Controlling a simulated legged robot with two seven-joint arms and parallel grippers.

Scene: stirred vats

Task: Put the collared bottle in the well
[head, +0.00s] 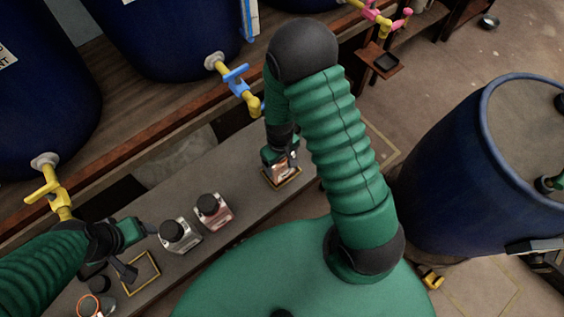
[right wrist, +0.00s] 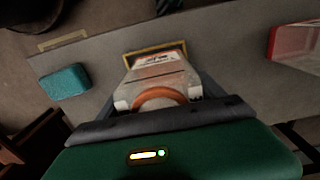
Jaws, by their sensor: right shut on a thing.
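A bottle with an orange ring collar (right wrist: 165,97) is between the fingers of my right gripper (head: 279,168), which is shut on it. In the head view the held bottle (head: 279,173) is mostly hidden by the gripper. It stands at a yellow-edged square well (head: 294,181) on the grey bench; the well's edge also shows beyond the bottle in the right wrist view (right wrist: 155,50). I cannot tell whether the bottle's base is in the well or just above it. My left gripper (head: 138,250) is open and empty, near another yellow-edged square (head: 141,274).
A clear bottle (head: 180,236) and a reddish bottle (head: 213,211) stand on the bench (head: 235,158). Another orange-ringed bottle (head: 90,305) is at lower left. A teal block (right wrist: 65,82) lies on the bench. Blue vats (head: 170,35) with taps line the back; a blue barrel (head: 450,190) is right.

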